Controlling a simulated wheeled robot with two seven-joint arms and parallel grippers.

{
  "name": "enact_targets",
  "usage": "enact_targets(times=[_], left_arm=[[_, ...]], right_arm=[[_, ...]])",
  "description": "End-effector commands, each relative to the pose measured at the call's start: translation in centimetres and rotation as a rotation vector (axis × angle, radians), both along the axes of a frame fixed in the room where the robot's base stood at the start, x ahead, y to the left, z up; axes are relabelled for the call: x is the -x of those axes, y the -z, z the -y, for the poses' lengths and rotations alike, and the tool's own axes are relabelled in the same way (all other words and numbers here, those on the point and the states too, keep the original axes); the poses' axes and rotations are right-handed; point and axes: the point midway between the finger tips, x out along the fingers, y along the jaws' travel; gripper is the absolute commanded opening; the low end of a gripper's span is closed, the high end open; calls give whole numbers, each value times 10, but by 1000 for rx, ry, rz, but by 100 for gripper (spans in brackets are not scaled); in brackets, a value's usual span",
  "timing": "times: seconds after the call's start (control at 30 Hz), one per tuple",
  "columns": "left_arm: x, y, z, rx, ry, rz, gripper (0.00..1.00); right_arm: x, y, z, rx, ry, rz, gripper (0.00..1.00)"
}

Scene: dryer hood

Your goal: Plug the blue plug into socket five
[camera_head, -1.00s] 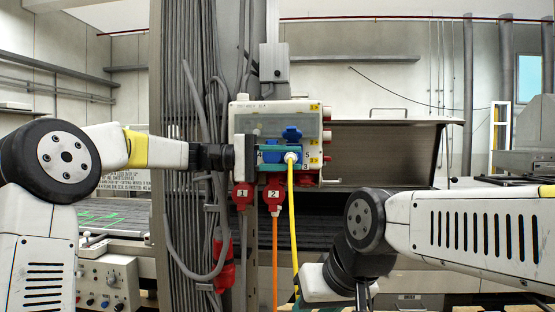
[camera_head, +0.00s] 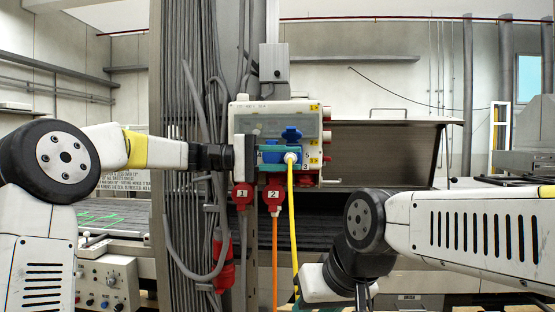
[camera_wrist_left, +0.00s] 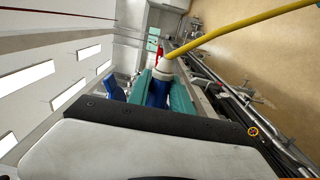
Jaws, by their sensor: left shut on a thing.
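The blue plug (camera_head: 289,165) with a white collar and yellow cable is at the front of the socket box, beside the label 5. My left gripper (camera_head: 275,156) is shut on it. In the left wrist view the blue plug (camera_wrist_left: 158,93) sits between teal fingers (camera_wrist_left: 182,103). Socket five is hidden behind the plug and fingers; a raised blue lid (camera_head: 291,134) shows just above. I cannot tell how deep the plug sits. My right gripper (camera_head: 362,296) hangs low at the bottom edge, partly cut off, apart from the box.
The socket box (camera_head: 252,110) is mounted on a column. Red plugs marked 1 (camera_head: 242,196) and 2 (camera_head: 273,196) hang below it, the second with an orange cable (camera_head: 275,265). Grey cables (camera_head: 190,150) run down its left. An open metal hood (camera_head: 385,150) stands behind on the right.

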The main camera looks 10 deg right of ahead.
Motion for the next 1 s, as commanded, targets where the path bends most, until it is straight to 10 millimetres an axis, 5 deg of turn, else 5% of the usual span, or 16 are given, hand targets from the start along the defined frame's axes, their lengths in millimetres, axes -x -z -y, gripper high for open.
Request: enact_targets(times=[1.0], left_arm=[[-18, 0, 5, 0, 0, 0, 0]], right_arm=[[0, 0, 0, 0, 0, 0, 36]])
